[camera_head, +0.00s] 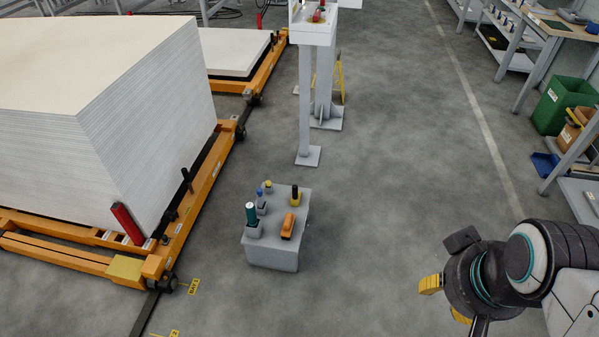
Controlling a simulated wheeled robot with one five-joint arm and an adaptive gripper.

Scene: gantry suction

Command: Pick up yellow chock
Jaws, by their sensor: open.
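A low grey block-shaped stand (273,258) stands on the floor near the middle and bears several small items. An orange-yellow block (288,226) lies on its top, toward the right front. A small yellow-topped item (268,187) stands at the back of the top, and a black-topped item with a yellow base (294,196) is at the back right. I cannot tell for sure which of these is the yellow chock. My gripper (446,300), with yellow fingertips, is at the lower right, well apart from the stand. It is open and nothing shows between its fingers.
A teal-topped item (251,214) stands at the stand's left front. An orange cart (180,240) with a tall stack of white sheets (120,110) is at the left. A grey post (304,110) rises behind the stand. Bare floor lies between stand and gripper.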

